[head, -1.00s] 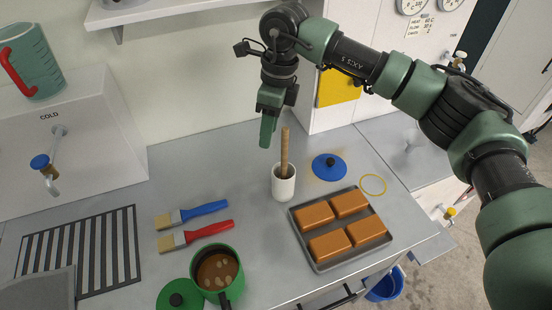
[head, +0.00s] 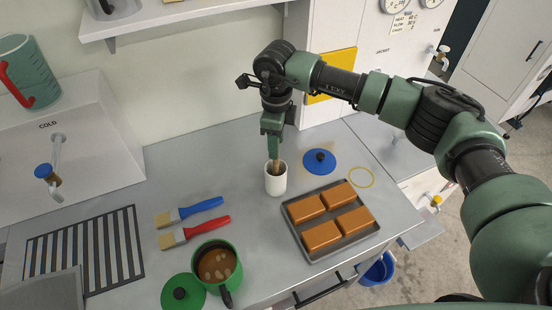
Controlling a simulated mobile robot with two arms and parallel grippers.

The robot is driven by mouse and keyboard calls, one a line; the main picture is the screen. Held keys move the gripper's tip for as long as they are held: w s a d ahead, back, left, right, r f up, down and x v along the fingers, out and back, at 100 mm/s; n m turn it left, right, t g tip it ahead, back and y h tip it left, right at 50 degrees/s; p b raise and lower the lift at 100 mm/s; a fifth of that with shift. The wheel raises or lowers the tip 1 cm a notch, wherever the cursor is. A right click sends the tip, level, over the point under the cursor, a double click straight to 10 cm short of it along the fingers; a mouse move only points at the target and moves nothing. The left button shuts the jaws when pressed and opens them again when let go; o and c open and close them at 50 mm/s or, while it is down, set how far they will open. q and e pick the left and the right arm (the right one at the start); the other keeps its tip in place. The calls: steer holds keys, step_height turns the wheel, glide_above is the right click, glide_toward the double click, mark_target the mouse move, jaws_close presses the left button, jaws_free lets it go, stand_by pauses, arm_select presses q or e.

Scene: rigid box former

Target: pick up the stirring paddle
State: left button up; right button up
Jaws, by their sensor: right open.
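The stirring paddle (head: 276,166) has a brown wooden handle and stands in a white cup (head: 276,182) on the grey worktop. Only a short piece of the handle shows above the cup; my right gripper hides its upper part. My right gripper (head: 272,150) points down right over the cup, its green fingers at the handle. The fingers are open, and from this side I cannot tell whether they touch the handle. My left gripper is not in view.
A tray (head: 347,244) of several orange-brown blocks is right of the cup. A blue lid (head: 319,161) and a yellow ring (head: 361,177) lie behind it. Two brushes (head: 207,229), a green pot (head: 215,268) and a green lid (head: 182,293) are left and in front.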

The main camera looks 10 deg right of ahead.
steer(key=shift+c, duration=0.3)
jaws_close()
